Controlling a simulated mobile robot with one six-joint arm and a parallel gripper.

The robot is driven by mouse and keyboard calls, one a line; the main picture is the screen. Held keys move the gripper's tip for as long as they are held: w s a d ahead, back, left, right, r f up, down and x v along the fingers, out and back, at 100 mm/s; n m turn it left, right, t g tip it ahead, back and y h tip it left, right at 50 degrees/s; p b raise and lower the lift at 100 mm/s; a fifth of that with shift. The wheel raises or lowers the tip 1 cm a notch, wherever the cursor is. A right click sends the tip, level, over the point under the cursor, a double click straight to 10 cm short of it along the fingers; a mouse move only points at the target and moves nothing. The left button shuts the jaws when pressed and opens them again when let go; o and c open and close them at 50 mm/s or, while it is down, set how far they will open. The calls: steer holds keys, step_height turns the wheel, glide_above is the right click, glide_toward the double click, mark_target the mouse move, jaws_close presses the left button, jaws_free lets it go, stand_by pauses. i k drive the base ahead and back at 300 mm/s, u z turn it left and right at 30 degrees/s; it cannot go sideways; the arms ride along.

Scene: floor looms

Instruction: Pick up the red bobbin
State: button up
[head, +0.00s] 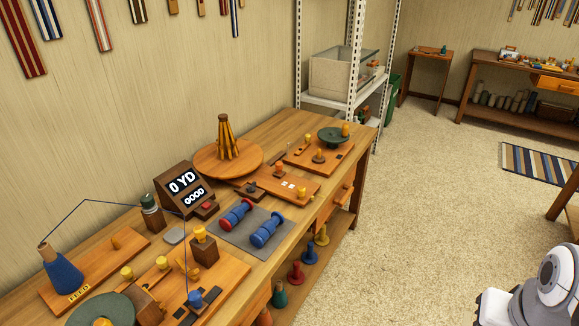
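A red bobbin (234,217) lies on its side on a grey mat (231,240) on the wooden bench. The two look apart. A white rounded arm part of mine shows at the lower right, over the floor and well away from the bench. My gripper is outside the picture.
A display box (184,188) reading "0 YD GOOD" stands behind the mat. A wooden block with a yellow knob (204,247) stands left of it. A round wooden stand (227,158) is behind. Coloured spools (296,272) sit below the bench.

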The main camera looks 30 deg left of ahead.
mark_target(227, 222)
steer(key=u, duration=0.65)
steer(key=i, duration=1.2)
steer(key=u, duration=0.5)
steer(key=k, duration=0.9)
steer(key=u, duration=0.2)
steer(key=i, duration=0.9)
steer(key=z, duration=0.1)
